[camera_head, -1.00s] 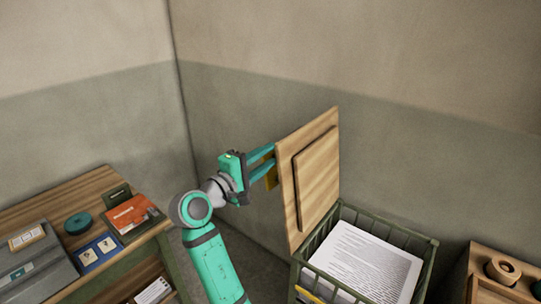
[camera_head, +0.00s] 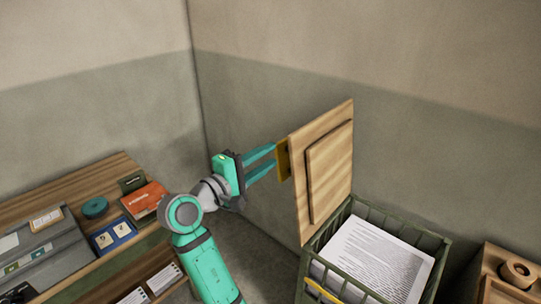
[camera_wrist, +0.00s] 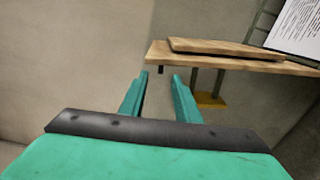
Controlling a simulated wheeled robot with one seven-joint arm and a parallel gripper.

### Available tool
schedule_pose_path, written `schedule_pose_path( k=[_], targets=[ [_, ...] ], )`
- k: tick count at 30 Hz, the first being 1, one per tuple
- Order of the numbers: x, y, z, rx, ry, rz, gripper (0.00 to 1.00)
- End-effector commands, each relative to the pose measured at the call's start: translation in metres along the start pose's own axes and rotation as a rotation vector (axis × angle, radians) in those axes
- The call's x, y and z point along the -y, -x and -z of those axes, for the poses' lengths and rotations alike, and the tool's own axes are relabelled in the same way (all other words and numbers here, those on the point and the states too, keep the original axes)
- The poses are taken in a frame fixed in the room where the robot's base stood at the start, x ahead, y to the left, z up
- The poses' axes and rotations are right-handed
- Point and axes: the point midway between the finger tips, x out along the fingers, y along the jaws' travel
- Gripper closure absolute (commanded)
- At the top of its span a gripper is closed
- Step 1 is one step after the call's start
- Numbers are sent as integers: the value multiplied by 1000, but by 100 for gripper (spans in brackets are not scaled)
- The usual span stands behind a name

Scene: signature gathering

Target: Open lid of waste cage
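The wooden lid (camera_head: 330,172) of the waste cage stands upright at the cage's left side, its raised inner panel facing right; it also shows in the wrist view (camera_wrist: 165,54). A yellow handle (camera_head: 283,162) sits on the lid's left face and shows in the wrist view (camera_wrist: 209,100). The green waste cage (camera_head: 428,233) is uncovered, with a white printed paper stack (camera_head: 380,258) inside. My gripper (camera_head: 273,157) is left of the lid. In the wrist view its fingers (camera_wrist: 161,77) are spread and empty, with the handle to their right, outside the gap.
A wooden desk (camera_head: 75,187) at the left holds a grey box (camera_head: 40,258), a teal roll (camera_head: 95,208), an orange packet (camera_head: 143,199) and a blue card (camera_head: 113,235). A wooden stand with a tape roll (camera_head: 518,270) is right of the cage. Walls rise close behind.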

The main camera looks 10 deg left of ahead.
Motion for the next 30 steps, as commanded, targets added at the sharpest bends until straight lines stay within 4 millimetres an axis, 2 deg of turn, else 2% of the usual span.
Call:
schedule_pose_path(
  k=[6, 21, 23, 26, 30],
  targets=[
    [0, 7, 0, -1, -1, 0, 70],
    [4, 7, 0, -4, -1, 2, 70],
    [11, 6, 1, -13, -2, 7, 70],
    [37, 4, 4, -49, -12, 21, 70],
    [93, 6, 8, -129, -47, 54, 70]
  ],
)
